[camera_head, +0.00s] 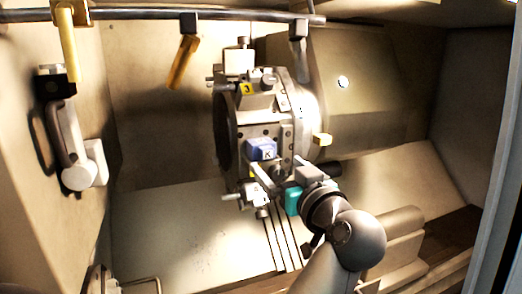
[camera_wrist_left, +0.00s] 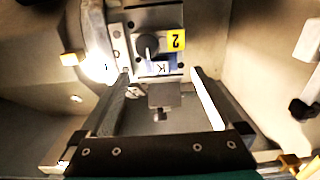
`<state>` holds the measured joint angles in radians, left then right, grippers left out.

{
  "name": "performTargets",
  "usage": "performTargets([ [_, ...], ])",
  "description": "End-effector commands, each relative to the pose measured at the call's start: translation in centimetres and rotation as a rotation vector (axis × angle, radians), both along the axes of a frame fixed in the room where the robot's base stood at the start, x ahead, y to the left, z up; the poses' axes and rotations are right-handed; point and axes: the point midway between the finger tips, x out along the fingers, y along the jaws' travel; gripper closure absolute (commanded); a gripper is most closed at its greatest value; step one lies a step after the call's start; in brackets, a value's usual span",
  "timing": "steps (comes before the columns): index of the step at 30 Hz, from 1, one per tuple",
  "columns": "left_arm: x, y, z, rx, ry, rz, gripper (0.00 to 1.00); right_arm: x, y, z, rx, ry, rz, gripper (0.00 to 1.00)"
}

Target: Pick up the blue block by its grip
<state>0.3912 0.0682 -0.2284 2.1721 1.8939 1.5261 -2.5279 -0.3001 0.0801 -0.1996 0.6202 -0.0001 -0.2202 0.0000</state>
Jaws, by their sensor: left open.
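The blue block (camera_head: 260,150) sits on the front face of the round tool turret (camera_head: 228,125) in the head view. A pale label with a K shows on it. My left gripper (camera_head: 268,175) reaches up to it from the lower right, just below the block. In the left wrist view my left gripper (camera_wrist_left: 160,74) is open, with nothing held between its fingers. The blue block (camera_wrist_left: 148,68) shows beyond the fingertips, roughly between them, partly hidden behind a dark round knob. Its grip is hard to make out. My right gripper is in neither view.
Yellow number plates, one with a 2 (camera_wrist_left: 176,40), mark the turret stations. Other tool holders stick out around the turret. A rail (camera_head: 210,15) with hanging yellow-handled tools (camera_head: 183,62) crosses the top. A grey handled fixture (camera_head: 75,150) is on the left wall.

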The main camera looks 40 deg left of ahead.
Motion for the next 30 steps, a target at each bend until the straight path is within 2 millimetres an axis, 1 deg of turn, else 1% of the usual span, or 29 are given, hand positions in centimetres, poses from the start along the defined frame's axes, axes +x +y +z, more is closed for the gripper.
performTargets([
  [1, 0.4, 0.9, 0.1, 0.001, 0.000, 0.003, 0.00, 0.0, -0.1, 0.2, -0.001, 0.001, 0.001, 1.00],
  [3, 0.9, 1.7, 0.1, 0.003, 0.001, 0.002, 0.00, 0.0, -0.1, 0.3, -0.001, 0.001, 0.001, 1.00],
  [11, 1.7, 3.4, 0.2, 0.002, 0.000, 0.002, 0.00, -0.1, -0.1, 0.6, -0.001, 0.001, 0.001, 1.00],
  [16, 2.8, 5.8, 0.8, 0.003, 0.000, 0.003, 0.00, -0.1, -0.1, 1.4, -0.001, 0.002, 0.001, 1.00],
  [18, 3.2, 6.6, 0.6, 0.002, 0.000, 0.003, 0.00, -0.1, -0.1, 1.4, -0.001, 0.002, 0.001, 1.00],
  [22, 3.7, 7.3, 0.5, 0.001, 0.000, 0.000, 0.00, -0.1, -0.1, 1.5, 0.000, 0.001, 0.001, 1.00],
  [28, 3.7, 7.4, 0.5, 0.000, -0.001, 0.000, 0.00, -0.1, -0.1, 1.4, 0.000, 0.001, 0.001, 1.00],
  [29, 3.7, 7.4, 0.5, 0.000, -0.001, 0.000, 0.01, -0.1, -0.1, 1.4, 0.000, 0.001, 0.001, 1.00],
  [30, 3.7, 7.4, 0.5, 0.000, -0.001, 0.000, 0.06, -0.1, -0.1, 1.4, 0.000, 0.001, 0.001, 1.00],
])
